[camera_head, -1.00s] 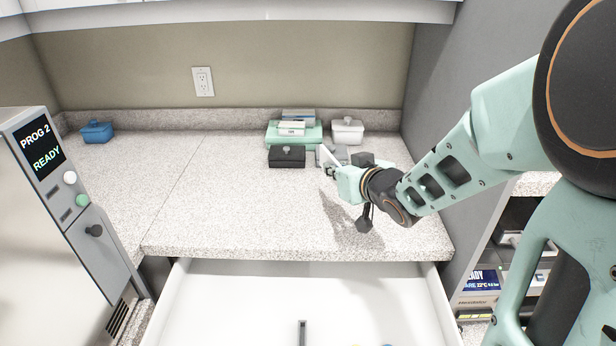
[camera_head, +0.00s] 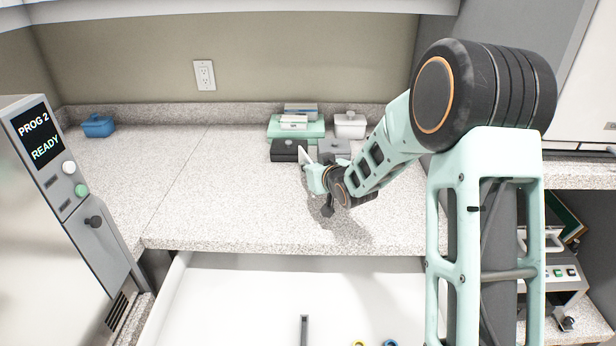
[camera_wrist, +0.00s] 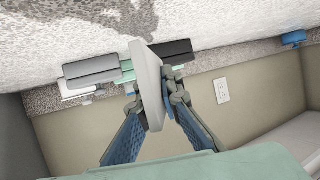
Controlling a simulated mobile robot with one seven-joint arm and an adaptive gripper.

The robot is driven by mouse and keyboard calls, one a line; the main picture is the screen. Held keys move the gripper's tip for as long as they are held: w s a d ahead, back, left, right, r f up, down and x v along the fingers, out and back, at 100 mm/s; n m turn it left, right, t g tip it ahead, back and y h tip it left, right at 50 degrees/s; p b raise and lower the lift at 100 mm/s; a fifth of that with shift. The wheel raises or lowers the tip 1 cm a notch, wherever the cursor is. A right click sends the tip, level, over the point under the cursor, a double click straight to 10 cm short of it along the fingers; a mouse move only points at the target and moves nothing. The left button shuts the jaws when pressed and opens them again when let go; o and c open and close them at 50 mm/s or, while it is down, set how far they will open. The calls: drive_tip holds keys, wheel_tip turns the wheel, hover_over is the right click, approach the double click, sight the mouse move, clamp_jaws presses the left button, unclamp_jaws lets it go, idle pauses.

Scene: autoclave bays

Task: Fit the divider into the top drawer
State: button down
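The divider (camera_wrist: 148,82), a flat pale grey plate, is held between the fingers of my gripper (camera_wrist: 154,88) in the wrist view. In the head view the divider (camera_head: 306,157) shows as a thin white edge beside my gripper (camera_head: 311,172), above the back of the counter near the boxes. My gripper is shut on it. The top drawer (camera_head: 240,294) stands open below the counter front, white inside. Its right part is hidden by my arm, and its front lies outside the picture.
A small grey upright piece (camera_head: 304,330) stands in the drawer, near a yellow ring (camera_head: 359,343) and a blue ring (camera_head: 390,342). A black box (camera_head: 283,151), grey box (camera_head: 336,147), green case (camera_head: 279,129) and white container (camera_head: 350,125) crowd the back. The counter's left-middle is clear.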

drive_tip(key=f, duration=0.3)
drive_tip(key=shift+w+a+f, duration=0.15)
drive_tip(key=shift+w+f, duration=0.05)
drive_tip(key=shift+f, duration=0.1)
drive_tip(key=shift+f, duration=0.3)
drive_tip(key=c, duration=2.1)
unclamp_jaws()
drive_tip(key=shift+r, duration=0.1)
drive_tip(key=shift+r, duration=0.15)
